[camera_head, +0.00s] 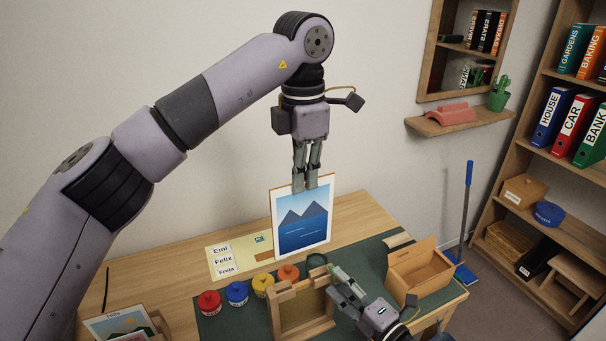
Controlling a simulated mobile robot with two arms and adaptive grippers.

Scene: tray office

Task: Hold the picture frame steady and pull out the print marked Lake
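The wooden picture frame (303,328) stands upright on the green mat, and no picture shows in its opening. A print (302,226) with blue mountains above blue water hangs upright above and behind the frame, clear of it. Its marking is too small to read. My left gripper (306,186) points down and is shut on the print's top edge. My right gripper (337,284) is at the frame's right side post, its fingertips at or very near the wood. I cannot tell whether they are closed on it.
Red, blue, yellow and orange pots (237,293) line the mat left of the frame. An open wooden box (421,271) stands at the right. Name cards (223,262) lie at the back. Another picture (118,325) is at the front left. The wall shelf (462,125) is farther right.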

